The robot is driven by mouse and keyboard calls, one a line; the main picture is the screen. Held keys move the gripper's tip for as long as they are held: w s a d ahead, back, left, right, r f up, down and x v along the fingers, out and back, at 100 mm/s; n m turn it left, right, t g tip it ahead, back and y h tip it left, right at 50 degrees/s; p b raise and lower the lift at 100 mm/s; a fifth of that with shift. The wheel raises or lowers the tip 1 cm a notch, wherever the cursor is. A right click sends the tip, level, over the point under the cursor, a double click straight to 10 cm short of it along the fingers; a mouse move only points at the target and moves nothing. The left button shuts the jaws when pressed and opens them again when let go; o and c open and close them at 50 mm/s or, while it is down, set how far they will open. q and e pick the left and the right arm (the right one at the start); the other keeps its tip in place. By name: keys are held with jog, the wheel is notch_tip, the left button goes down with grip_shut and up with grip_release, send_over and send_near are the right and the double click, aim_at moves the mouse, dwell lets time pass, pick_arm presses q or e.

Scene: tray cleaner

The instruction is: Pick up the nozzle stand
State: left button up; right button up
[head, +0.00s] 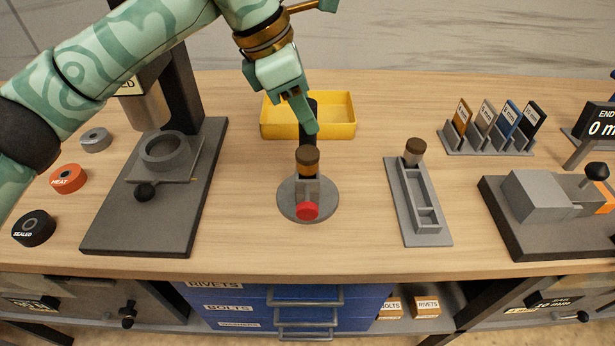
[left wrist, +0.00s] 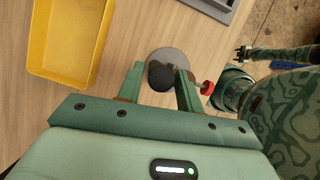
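The stand I take for the nozzle stand has a round grey base (head: 290,207), a brown collar (head: 309,160), a red knob (head: 307,211) and a black upper part. It stands upright on the bench. My left gripper (head: 308,125) is at its black top, with a green finger hiding part of it. In the left wrist view the two fingers of the gripper (left wrist: 161,88) are apart, one on each side of the black top (left wrist: 161,74); I cannot tell whether they touch it. A dark pronged end, possibly my right gripper (left wrist: 242,54), shows small in that view.
A yellow bin (head: 335,128) stands close behind the stand. A dark press-like fixture (head: 100,233) is to the left, a grey slotted holder (head: 408,222) to the right, and a dark-based fixture (head: 530,240) farther right. Bare wood surrounds the round base.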

pick_arm(q)
jog(key=x, duration=0.3)
jog(key=shift+d+f+b, duration=0.15)
jog(key=shift+f+b, duration=0.2)
jog(key=shift+b, duration=0.05)
pick_arm(e)
jog(key=shift+s+f, duration=0.15)
jog(key=shift+f, duration=0.4)
pick_arm(q)
grip_shut()
jog(key=shift+w, duration=0.1)
jog(key=shift+r, duration=0.1)
